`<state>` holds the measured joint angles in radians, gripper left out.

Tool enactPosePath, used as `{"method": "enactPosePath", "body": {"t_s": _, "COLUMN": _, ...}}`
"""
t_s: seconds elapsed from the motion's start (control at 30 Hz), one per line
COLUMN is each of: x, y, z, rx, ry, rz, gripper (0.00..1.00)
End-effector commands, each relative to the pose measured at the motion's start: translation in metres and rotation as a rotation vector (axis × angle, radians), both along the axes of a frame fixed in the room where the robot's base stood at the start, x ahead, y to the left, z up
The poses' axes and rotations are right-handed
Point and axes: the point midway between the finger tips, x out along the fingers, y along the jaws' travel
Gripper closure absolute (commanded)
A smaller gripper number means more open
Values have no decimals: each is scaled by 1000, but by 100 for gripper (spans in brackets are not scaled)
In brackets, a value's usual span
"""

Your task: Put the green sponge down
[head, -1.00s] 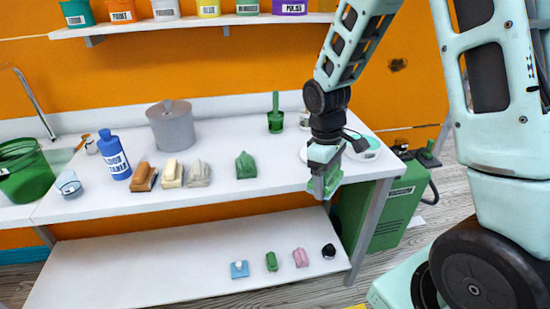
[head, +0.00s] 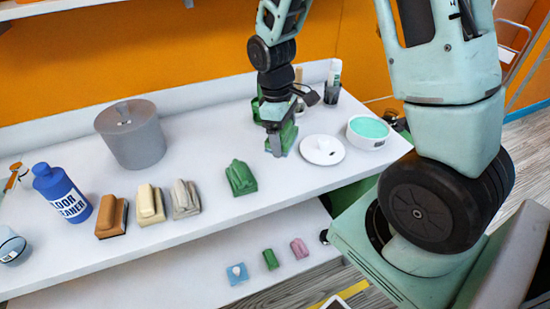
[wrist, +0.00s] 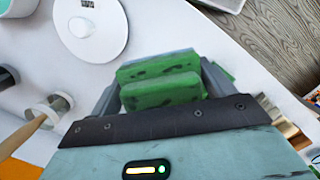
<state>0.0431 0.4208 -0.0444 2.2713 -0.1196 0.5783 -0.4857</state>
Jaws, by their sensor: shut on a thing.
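My gripper (head: 279,143) is over the white table's right half, low by the tabletop, in the head view. It is shut on the green sponge (head: 288,136), which is partly covered by the fingers. In the wrist view the sponge (wrist: 160,88) is a ridged green block with dark marks, between the two grey fingers. I cannot tell whether its underside touches the table. Another green block (head: 240,178) rests on the table to the left and nearer the front edge.
A round white lid (head: 322,150) and a bowl with a green top (head: 368,131) stand right of my gripper. Brown (head: 112,216), cream (head: 150,204) and grey (head: 185,199) blocks, a blue bottle (head: 62,192) and a grey pot (head: 131,134) are left. The lower shelf (head: 190,285) holds small items.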

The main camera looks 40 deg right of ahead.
Motion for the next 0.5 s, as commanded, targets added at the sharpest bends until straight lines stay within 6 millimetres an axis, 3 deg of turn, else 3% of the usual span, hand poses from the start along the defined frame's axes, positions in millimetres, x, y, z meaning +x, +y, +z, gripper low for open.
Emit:
{"method": "enactPosePath", "body": {"t_s": 0.1, "x": -2, "y": 0, "z": -24, "rx": 0, "ry": 8, "rz": 0, "gripper": 44}}
{"method": "enactPosePath", "body": {"t_s": 0.5, "x": -1, "y": 1, "z": -72, "rx": 1, "ry": 5, "rz": 1, "gripper": 44}}
